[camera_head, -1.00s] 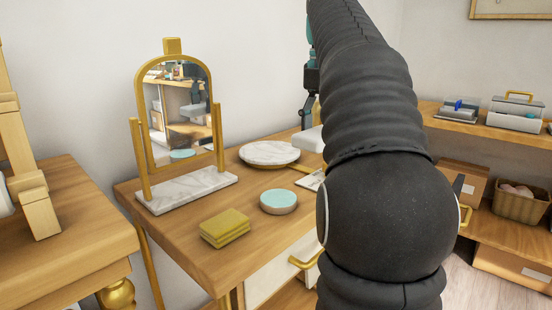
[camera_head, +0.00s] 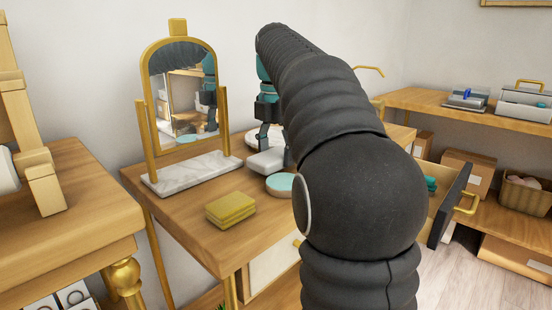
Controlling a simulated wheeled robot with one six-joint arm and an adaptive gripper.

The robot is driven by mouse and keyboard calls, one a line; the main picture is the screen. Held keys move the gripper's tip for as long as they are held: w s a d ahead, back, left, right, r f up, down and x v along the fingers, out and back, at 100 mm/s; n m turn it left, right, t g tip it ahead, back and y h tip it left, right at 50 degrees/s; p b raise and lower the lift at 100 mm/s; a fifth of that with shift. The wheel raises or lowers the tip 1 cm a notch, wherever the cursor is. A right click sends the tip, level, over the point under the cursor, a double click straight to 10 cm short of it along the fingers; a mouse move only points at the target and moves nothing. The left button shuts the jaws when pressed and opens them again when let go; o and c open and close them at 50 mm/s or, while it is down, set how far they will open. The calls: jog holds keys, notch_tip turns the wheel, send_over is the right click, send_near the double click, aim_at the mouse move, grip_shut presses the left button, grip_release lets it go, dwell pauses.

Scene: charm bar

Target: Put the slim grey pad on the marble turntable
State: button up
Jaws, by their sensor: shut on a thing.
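The slim grey pad (camera_head: 267,161) is a pale, flat piece held in my gripper (camera_head: 267,150), which points down and is shut on it. The marble turntable (camera_head: 249,138) is a pale round disc on the wooden table, mostly hidden behind my gripper and arm. The pad shows in front of the turntable in the picture. I cannot tell how high the pad is or whether it touches anything.
A round teal-topped piece (camera_head: 280,184) sits just in front of the pad. A yellow stack (camera_head: 230,208) lies at the table's front left. A gold-framed mirror (camera_head: 145,110) stands at the left on a marble base (camera_head: 180,175). An open drawer (camera_head: 447,207) juts out at right.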

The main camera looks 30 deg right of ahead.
jog(key=shift+f, duration=0.4)
jog(key=o, duration=1.1)
jog(key=shift+f, duration=0.1)
